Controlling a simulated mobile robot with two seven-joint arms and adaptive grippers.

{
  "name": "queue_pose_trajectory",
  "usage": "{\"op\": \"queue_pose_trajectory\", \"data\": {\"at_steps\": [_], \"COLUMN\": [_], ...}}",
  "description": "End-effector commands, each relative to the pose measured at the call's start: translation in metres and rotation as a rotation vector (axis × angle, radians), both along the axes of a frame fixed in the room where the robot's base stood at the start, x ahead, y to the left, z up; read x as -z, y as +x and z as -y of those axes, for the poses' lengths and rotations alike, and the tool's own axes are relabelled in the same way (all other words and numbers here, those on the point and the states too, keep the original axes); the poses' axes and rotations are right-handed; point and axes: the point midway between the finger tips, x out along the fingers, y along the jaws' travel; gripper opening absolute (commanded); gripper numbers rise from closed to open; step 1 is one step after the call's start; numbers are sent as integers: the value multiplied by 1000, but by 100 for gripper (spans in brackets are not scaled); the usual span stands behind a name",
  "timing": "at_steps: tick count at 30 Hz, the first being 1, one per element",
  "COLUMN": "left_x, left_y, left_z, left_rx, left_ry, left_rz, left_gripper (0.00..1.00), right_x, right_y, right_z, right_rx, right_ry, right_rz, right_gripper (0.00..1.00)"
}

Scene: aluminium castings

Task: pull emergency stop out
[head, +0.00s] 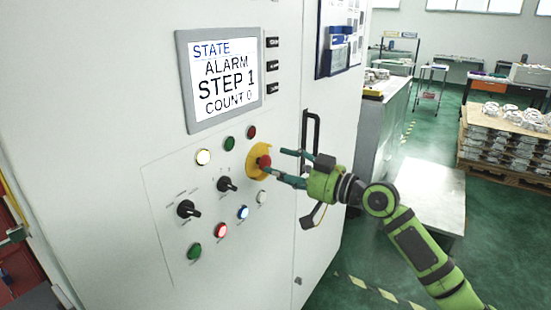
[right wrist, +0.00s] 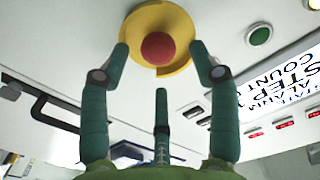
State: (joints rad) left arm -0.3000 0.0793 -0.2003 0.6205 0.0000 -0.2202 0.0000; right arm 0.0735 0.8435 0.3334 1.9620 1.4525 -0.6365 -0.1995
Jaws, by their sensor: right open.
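The emergency stop (head: 264,162) is a red mushroom button in a yellow surround (head: 253,165) on the white machine cabinet's control panel. In the right wrist view the red button (right wrist: 158,48) shows whole, ahead of the fingers. My right gripper (head: 284,168) is open, with its green fingers pointing at the button from the right. In the right wrist view two fingers of the right gripper (right wrist: 160,65) stand left and right of the yellow surround and a third is below. I cannot tell whether any fingertip touches it. My left gripper is out of view.
The display (head: 222,78) reads STATE ALARM, STEP 1, COUNT 0. Around the button are a red lamp (head: 251,132), a black selector knob (head: 227,184) and a white button (head: 262,197). A black door handle (head: 310,140) stands behind my right gripper. A pallet of castings (head: 505,140) is far right.

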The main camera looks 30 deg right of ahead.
Motion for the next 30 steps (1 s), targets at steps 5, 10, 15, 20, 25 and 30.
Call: {"op": "queue_pose_trajectory", "data": {"at_steps": [5, 10, 15, 20, 25, 30], "left_x": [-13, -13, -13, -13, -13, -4], "left_y": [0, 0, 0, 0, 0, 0], "left_z": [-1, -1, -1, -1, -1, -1], "left_rx": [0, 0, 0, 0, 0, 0], "left_ry": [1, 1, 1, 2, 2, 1], "left_rz": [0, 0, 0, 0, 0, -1], "left_gripper": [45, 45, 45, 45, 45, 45], "right_x": [-2, 1, 1, 1, 1, 4], "right_y": [17, 21, 21, 21, 21, 16], "right_z": [-6, -8, -8, -8, -8, -6], "right_rx": [2, 2, 2, 2, 2, 2], "right_ry": [4, 1, 1, 1, 1, 1], "right_rz": [1, 0, -1, -1, 0, 1], "right_gripper": [62, 62, 62, 2, 0, 0]}}
